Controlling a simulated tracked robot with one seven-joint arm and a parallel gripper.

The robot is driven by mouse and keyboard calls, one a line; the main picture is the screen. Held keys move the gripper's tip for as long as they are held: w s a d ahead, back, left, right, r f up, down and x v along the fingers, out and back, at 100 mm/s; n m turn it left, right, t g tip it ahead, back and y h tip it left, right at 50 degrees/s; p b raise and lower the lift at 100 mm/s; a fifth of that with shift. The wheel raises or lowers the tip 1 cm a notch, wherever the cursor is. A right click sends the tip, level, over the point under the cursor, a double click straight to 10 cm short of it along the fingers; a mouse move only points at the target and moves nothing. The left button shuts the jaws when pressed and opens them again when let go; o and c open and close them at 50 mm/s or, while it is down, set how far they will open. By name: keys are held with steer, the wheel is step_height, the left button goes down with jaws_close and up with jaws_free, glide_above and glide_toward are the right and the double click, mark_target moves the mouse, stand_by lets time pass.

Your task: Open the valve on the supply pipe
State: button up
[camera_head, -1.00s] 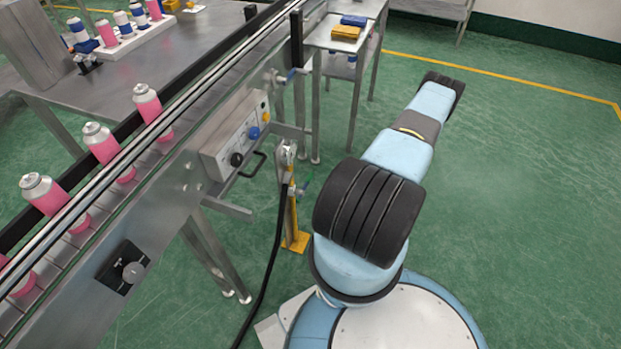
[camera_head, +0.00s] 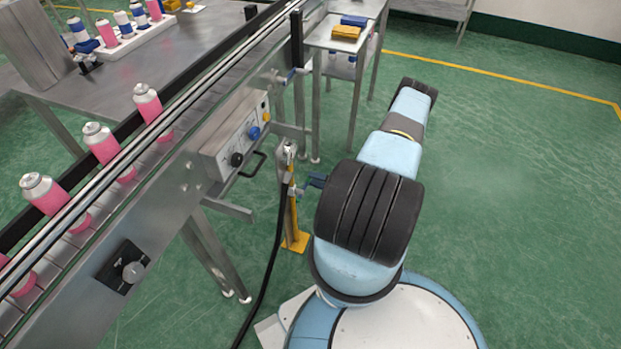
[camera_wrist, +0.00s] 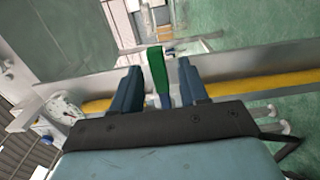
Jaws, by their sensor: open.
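My gripper (camera_wrist: 160,66) is open, with its two blue fingers on either side of a green lever handle (camera_wrist: 156,75) in the wrist view. The lever lies between the fingers, and I cannot tell whether either finger touches it. In the head view a blue part of my gripper (camera_head: 316,180) shows beside the yellow post (camera_head: 292,218), which carries the pipe fitting (camera_head: 289,152). The yellow post (camera_wrist: 240,86) runs across the wrist view behind the fingers. The lever is hard to make out in the head view.
A conveyor (camera_head: 160,215) with pink cans (camera_head: 102,143) runs along the left. A control box (camera_head: 237,135) with knobs is on its side, close to the post. A black hose (camera_head: 272,262) drops from the fitting to the floor. The green floor at right is clear.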

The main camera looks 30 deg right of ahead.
steer(key=shift+x, duration=1.3)
jaws_close()
steer(key=shift+d, duration=0.35)
steer(key=shift+a, duration=0.1)
